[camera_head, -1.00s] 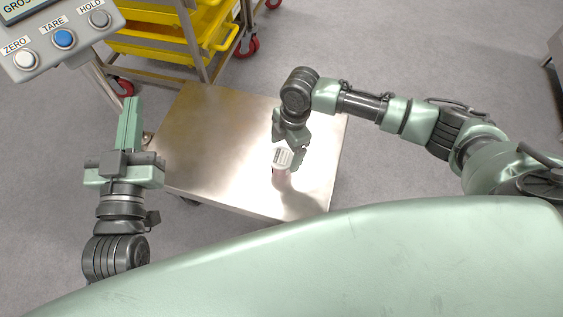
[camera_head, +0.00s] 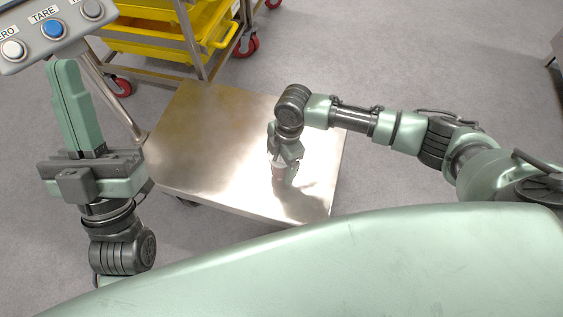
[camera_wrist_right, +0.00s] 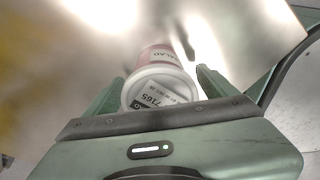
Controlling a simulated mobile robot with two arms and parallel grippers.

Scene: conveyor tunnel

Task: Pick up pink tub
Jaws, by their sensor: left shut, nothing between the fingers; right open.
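The pink tub (camera_wrist_right: 160,55) has a white lid with a printed label and a pink side. In the head view the tub (camera_head: 278,172) is on the steel table top (camera_head: 205,150), mostly hidden behind my right gripper (camera_head: 285,168). In the right wrist view my right gripper (camera_wrist_right: 155,85) is open, with one finger on each side of the tub's lid. I cannot tell whether the fingers touch it. My left gripper (camera_head: 72,105) is shut and empty, left of the table and below the button panel.
A scale panel (camera_head: 55,30) with several buttons stands on a post at the upper left, close to my left gripper. A wheeled rack with yellow trays (camera_head: 165,40) is behind the table. The table's left part is clear.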

